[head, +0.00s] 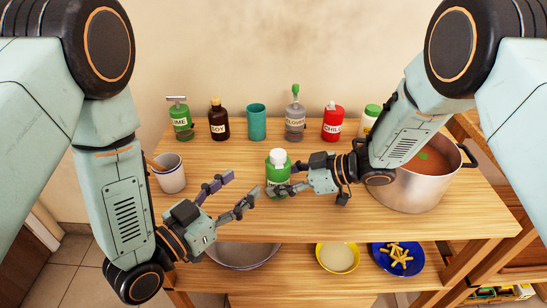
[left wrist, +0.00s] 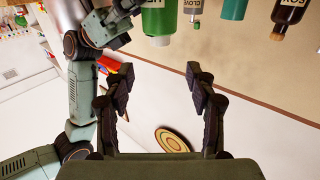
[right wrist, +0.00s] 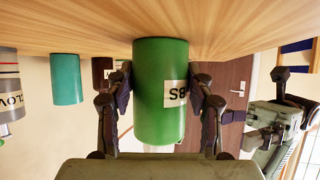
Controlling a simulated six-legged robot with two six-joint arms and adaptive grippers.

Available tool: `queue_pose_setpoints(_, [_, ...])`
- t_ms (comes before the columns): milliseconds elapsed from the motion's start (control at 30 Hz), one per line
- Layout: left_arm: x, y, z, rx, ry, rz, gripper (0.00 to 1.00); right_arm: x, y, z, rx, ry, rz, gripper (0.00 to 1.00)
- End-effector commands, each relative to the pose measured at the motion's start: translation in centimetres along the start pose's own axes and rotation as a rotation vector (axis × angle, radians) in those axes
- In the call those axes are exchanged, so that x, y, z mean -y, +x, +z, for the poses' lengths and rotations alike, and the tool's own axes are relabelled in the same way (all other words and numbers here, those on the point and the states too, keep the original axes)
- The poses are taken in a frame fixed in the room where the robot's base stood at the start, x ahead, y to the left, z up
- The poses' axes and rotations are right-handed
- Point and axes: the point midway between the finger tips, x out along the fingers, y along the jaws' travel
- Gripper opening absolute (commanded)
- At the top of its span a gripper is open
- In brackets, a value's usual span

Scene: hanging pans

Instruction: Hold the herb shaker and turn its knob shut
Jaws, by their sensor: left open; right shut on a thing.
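The herb shaker (head: 278,180) is a green bottle with a white knob (head: 279,157) on top. It stands upright on the wooden shelf top, near the front middle. My right gripper (head: 280,189) is shut on its body from the right. My left gripper (head: 241,187) is open and empty, just left of the shaker. The left wrist view shows part of the shaker (left wrist: 158,20) at the top edge, beyond the open fingers (left wrist: 157,88).
Behind stand a lime dispenser (head: 181,120), soy bottle (head: 219,122), teal cup (head: 257,122), clove bottle (head: 295,122) and red chili bottle (head: 333,122). A white cup (head: 170,174) is at left. A large soup pot (head: 410,190) is at right, beside my right arm.

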Motion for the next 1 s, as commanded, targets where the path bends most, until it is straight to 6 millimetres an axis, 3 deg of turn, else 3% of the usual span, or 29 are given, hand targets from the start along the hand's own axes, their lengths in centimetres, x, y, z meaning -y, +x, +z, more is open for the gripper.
queue_pose_setpoints(600, [-0.1,9.9,0.0,0.001,0.004,0.001,0.56,0.0,0.0,0.0,0.000,0.000,0.000,0.20])
queue_pose_setpoints(800, [0.0,11.2,0.1,0.001,0.002,-0.001,0.56,0.0,0.0,0.0,0.000,0.000,0.000,0.20])
queue_pose_setpoints(1000, [0.0,11.3,0.1,0.003,0.002,-0.002,0.56,0.0,0.0,0.0,0.000,0.000,0.000,0.20])
